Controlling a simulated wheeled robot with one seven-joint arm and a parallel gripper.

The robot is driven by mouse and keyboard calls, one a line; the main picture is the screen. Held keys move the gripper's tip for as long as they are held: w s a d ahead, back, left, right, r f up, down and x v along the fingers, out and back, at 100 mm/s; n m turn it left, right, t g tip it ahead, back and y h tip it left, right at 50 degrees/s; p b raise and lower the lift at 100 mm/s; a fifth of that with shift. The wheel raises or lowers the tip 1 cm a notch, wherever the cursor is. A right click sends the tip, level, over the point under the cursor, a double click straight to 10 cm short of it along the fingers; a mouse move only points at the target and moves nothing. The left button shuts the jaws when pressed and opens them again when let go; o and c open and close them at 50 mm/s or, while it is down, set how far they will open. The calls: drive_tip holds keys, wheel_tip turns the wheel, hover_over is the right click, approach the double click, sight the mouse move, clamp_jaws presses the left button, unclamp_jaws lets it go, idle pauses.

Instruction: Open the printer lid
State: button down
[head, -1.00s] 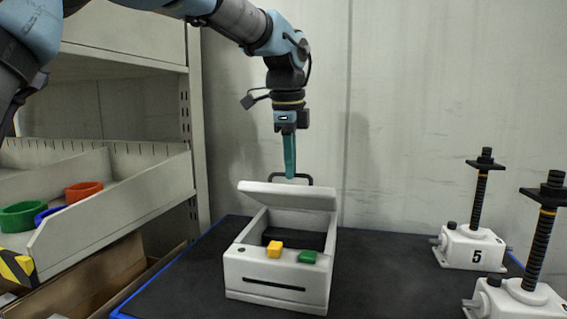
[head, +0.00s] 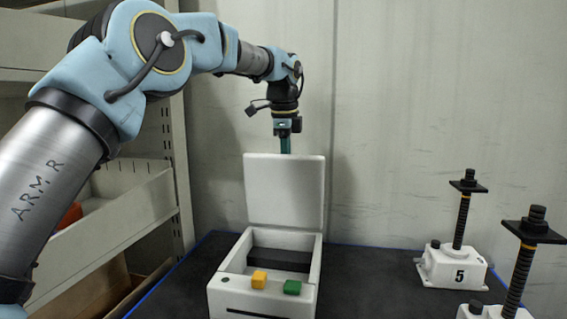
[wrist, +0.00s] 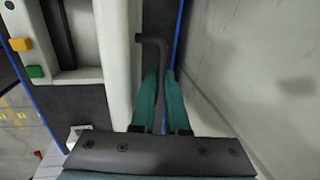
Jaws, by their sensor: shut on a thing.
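The white printer (head: 262,272) stands on the dark table, with a yellow button and a green button on its front. Its lid (head: 285,192) stands about upright at the back, so the dark inside shows. In the wrist view the lid (wrist: 117,60) is seen along its edge, with a dark bar handle (wrist: 153,42) beside it. My gripper (wrist: 162,84) has its teal fingers shut on this handle. In the head view my gripper (head: 285,145) is behind the lid's top edge, and the lid hides its fingertips and the handle.
Two white screw jacks stand on the right: one marked 5 (head: 455,266) and a nearer one (head: 515,270). A wall (head: 420,100) is close behind the table. A shelf with bins (head: 125,205) is on the left. The table (head: 370,285) is bare between printer and jacks.

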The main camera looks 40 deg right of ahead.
drive_tip(key=shift+w+d+f, duration=0.35)
drive_tip(key=shift+d+f, duration=0.25)
drive_tip(key=shift+f, duration=0.1)
drive_tip(key=c, duration=1.1)
unclamp_jaws()
drive_tip(key=shift+d, duration=0.1)
drive_tip(key=shift+o, duration=0.9)
drive_tip(key=shift+r, duration=0.2)
drive_tip(key=v, duration=1)
drive_tip(key=shift+r, duration=0.4)
